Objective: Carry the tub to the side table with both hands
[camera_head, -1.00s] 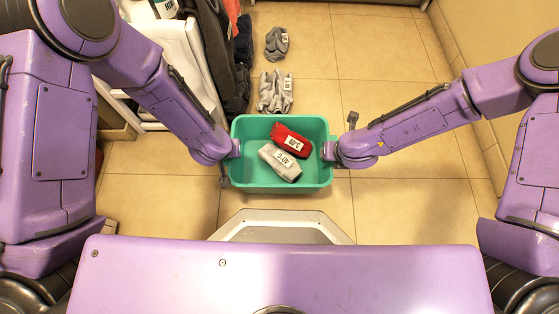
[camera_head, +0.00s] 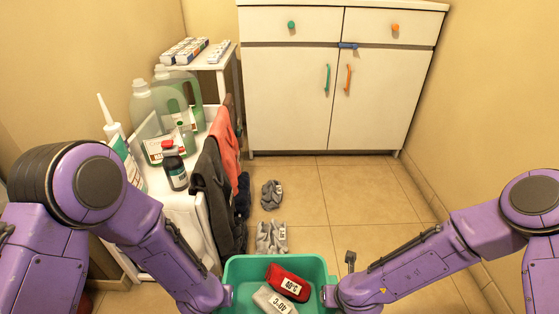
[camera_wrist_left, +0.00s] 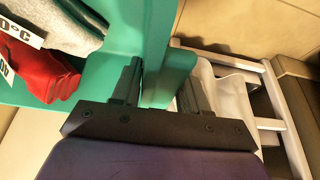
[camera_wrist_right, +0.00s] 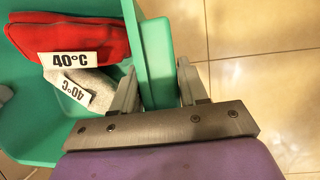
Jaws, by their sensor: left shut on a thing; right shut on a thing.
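The green tub (camera_head: 236,266) is at the bottom of the head view, held between my two arms and partly cut off. It holds a red folded cloth (camera_head: 287,282) and a grey one (camera_head: 272,300), both with white temperature labels. My left gripper (camera_head: 229,294) is shut on the tub's left wall; the left wrist view shows its fingers on either side of the wall (camera_wrist_left: 172,60). My right gripper (camera_head: 328,295) is shut on the right wall (camera_wrist_right: 158,60). A small white side table (camera_head: 229,62) stands at the back left with several boxes on it.
Grey socks (camera_head: 271,194) and a grey cloth (camera_head: 271,237) lie on the floor ahead. A white cabinet (camera_head: 290,95) closes the back. Floor at right is clear.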

